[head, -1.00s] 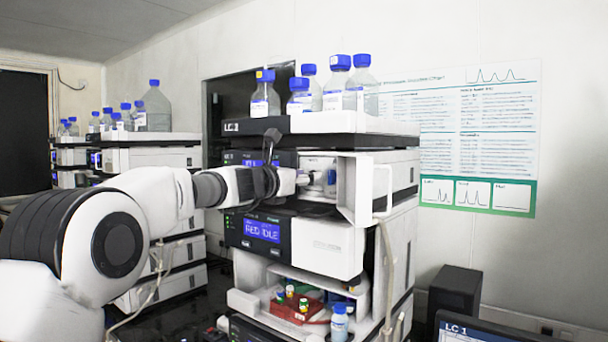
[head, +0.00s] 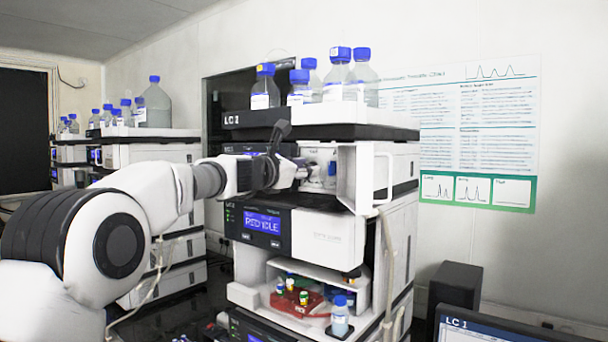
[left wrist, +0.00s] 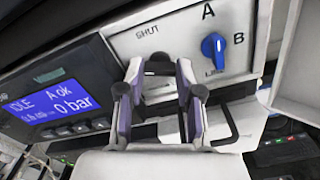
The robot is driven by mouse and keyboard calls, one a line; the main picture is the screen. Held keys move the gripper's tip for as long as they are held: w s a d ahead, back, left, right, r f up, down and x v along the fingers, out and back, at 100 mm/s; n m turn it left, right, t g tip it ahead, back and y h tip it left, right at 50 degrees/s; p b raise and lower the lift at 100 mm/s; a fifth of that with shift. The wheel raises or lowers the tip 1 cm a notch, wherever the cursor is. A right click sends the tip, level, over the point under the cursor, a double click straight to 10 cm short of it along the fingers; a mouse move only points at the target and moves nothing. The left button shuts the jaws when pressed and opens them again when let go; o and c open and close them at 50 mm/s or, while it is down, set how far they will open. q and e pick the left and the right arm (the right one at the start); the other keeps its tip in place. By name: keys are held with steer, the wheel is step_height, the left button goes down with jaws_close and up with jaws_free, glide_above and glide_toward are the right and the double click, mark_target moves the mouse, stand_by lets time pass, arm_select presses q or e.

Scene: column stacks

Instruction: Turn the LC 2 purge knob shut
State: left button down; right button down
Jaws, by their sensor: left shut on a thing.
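My left gripper (head: 302,172) reaches in from the left to the recessed front of the upper module of the near stack (head: 345,232). In the left wrist view its two fingers (left wrist: 160,78) are closed in below the printed word SHUT on the pale panel (left wrist: 180,32). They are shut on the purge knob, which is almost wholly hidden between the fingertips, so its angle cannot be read. A blue selector knob (left wrist: 214,46) stands to the right, apart from the fingers, near letters A and B. My right gripper is not in view.
A lit blue display (left wrist: 48,102) reads idle and 0 bar. An open white door (head: 366,178) stands close to the gripper's right. Capped bottles (head: 338,78) stand on top. Below are a red vial rack (head: 298,301) and a small blue-capped bottle (head: 340,318).

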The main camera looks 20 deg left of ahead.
arm_select(q)
steer(key=m+b, duration=0.3)
steer(key=m, duration=0.3)
steer(key=shift+m, duration=0.3)
steer(key=m+b, duration=0.1)
steer(key=m, duration=0.2)
steer(key=shift+f, duration=0.15)
steer(key=shift+m+b, duration=0.75)
steer(key=shift+m, duration=1.15)
steer(key=c, duration=1.1)
jaws_free()
steer(key=shift+o, duration=0.3)
steer(key=shift+d, duration=0.1)
steer(key=shift+s, duration=0.1)
